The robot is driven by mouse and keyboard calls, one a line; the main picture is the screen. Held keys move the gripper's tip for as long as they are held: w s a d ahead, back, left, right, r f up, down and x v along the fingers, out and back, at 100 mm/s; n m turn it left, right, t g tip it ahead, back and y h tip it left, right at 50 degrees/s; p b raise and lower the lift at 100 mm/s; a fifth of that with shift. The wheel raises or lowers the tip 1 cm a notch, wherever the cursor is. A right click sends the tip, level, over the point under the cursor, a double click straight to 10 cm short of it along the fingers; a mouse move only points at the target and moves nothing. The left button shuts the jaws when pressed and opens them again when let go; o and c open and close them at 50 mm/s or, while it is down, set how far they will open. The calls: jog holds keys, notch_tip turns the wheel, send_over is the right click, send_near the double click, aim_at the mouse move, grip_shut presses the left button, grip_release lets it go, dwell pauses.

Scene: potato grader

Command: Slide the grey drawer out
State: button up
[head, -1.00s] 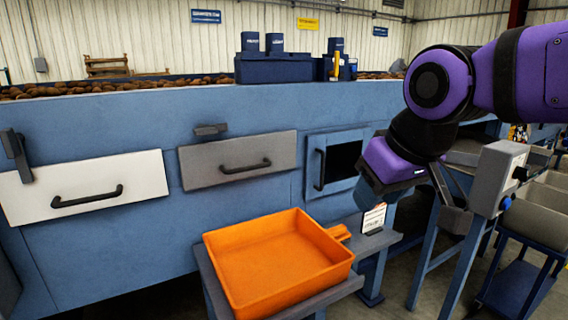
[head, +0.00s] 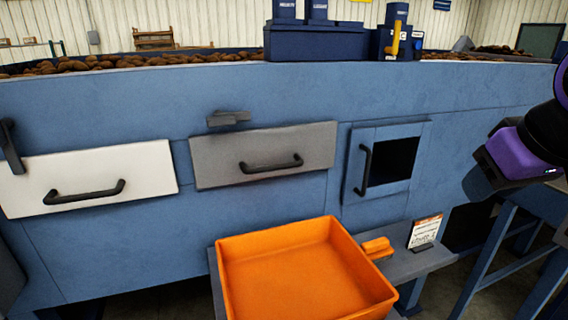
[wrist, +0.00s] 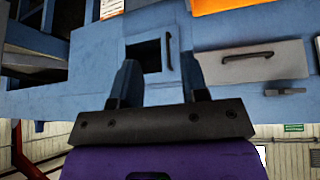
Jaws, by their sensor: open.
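The grey drawer (head: 262,148) sits in the blue machine front, in the middle of the head view, and looks shut. Its black bar handle (head: 270,166) is free. A dark grey latch-like block (head: 228,118) lies roughly level just above it. In the wrist view, which is upside down, the grey drawer (wrist: 265,70) is at the right, with the block (wrist: 285,91) below it. My gripper (wrist: 160,76) is open and empty, both fingers showing in the wrist view, and apart from the drawer.
A white drawer (head: 140,165) is left of the grey one. A blue-framed door (head: 354,195) with a dark window is to its right. An orange tray (head: 300,275) stands on a bench in front, below the grey drawer. A small sign (head: 425,231) stands beside it.

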jog(key=w+a+f+n+t, duration=0.25)
jog(key=w+n, duration=0.35)
jog(key=w, duration=0.6)
jog(key=n+t+y, duration=0.7)
jog(key=n+y, duration=0.6)
jog(key=n, duration=0.6)
send_near(277, 169)
jog(key=x, duration=1.1)
jog(key=shift+s, duration=0.1)
grip_shut()
